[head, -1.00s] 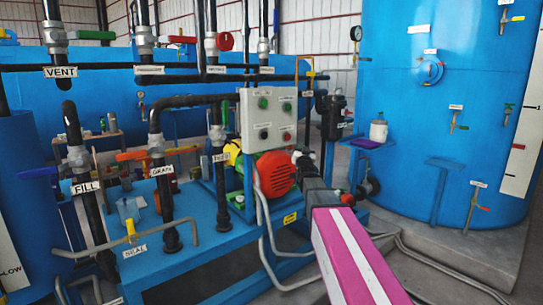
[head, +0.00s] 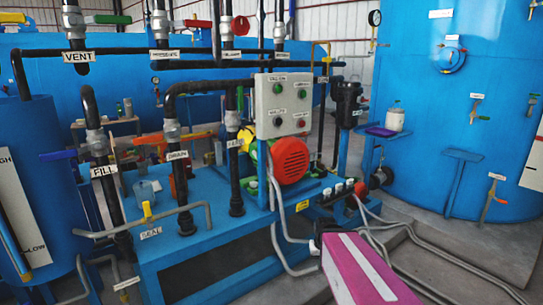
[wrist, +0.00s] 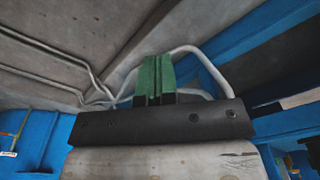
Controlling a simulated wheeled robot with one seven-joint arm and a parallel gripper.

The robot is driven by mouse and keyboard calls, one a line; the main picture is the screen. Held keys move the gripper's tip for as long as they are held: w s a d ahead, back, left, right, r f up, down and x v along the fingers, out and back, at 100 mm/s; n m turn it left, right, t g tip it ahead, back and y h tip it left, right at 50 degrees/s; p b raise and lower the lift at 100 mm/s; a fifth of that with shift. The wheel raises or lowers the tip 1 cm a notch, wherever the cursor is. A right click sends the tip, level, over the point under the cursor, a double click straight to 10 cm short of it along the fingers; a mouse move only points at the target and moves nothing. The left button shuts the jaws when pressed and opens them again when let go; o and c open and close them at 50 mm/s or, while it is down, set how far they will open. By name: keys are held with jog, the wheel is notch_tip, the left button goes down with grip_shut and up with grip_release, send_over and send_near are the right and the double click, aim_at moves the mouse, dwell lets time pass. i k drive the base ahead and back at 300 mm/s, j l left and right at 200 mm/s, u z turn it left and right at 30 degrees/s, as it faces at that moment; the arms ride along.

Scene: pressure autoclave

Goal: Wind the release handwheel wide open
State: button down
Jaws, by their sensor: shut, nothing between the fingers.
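No wheel in view carries a label I can read as release, so I cannot tell which is the release handwheel. A small red round wheel or knob (head: 240,25) is on the overhead pipework at the upper middle of the head view. Another small red round part (head: 360,187) sits low, right of the pump skid. My gripper shows in the wrist view as two green fingers (wrist: 155,76) pressed together, shut and empty, touching nothing visible. In the head view my pink arm link enters at bottom right; the fingers are hidden there.
A blue skid (head: 215,235) carries pipes, a red-ended motor (head: 290,160) and a grey control box (head: 284,105). A tall blue tank (head: 440,120) stands at right, with a small blue stand (head: 460,155) before it. Grey conduits (head: 440,270) cross the floor. Bare floor shows at lower right.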

aim_at(240, 25)
jog(key=l+u, duration=0.2)
jog(key=u, duration=0.2)
jog(key=l+u, duration=0.25)
jog(key=u, duration=0.2)
jog(key=l+u, duration=0.2)
jog(key=u, duration=0.2)
